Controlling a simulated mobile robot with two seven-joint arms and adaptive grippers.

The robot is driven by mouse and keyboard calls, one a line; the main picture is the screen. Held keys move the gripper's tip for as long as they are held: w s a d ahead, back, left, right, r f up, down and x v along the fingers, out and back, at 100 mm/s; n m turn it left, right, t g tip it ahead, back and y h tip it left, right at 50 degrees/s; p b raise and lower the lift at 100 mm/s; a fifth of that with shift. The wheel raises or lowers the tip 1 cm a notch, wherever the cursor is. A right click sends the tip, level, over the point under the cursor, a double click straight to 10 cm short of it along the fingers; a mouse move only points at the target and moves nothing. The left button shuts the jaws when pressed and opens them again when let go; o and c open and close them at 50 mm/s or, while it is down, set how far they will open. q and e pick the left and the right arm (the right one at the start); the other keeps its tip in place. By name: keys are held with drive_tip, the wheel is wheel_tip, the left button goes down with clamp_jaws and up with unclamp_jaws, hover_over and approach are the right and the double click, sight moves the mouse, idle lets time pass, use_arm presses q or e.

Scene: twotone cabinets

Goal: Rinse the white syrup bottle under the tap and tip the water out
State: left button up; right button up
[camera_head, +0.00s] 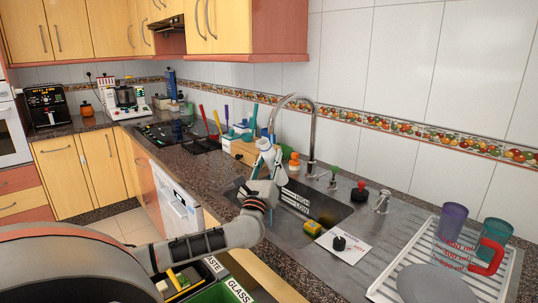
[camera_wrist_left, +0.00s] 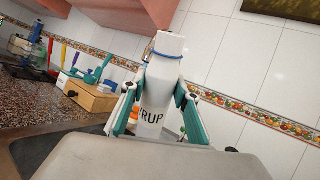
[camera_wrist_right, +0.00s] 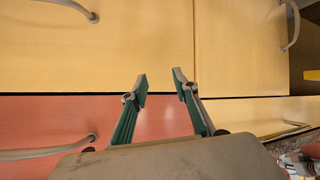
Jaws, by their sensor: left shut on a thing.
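The white syrup bottle (camera_wrist_left: 161,88) is between the teal fingers of my left gripper (camera_wrist_left: 155,108), with the letters "RUP" showing and a blue band near its top. In the head view my left gripper (camera_head: 268,168) is over the left part of the sink (camera_head: 295,226), left of the curved metal tap (camera_head: 313,130). The bottle is hard to separate from the gripper there. Whether water runs cannot be told. My right gripper (camera_wrist_right: 162,88) is open and empty, facing cabinet and drawer fronts; it is not in the head view.
A yellow sponge (camera_head: 312,228) lies by the sink's front edge, beside a white card (camera_head: 343,246) with a black stopper-like thing. A rack (camera_head: 386,290) with cups stands at right. A wooden box (camera_head: 243,150) and orange bottle (camera_head: 294,162) stand behind. Open bins (camera_head: 222,292) are below.

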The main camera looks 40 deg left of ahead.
sight(271, 153)
use_arm(q)
drive_tip(key=shift+s+d+r+p, duration=0.35)
drive_tip(key=shift+d+r+p, duration=0.2)
drive_tip(key=shift+p, duration=0.1)
drive_tip(key=shift+s+d+r+p, duration=0.35)
drive_tip(key=shift+d+r+p, duration=0.05)
drive_tip(key=shift+r+p, duration=0.2)
drive_tip(key=shift+s+d+r+p, duration=0.2)
drive_tip(key=shift+s+d+p, duration=0.1)
drive_tip(key=shift+d+p, duration=0.15)
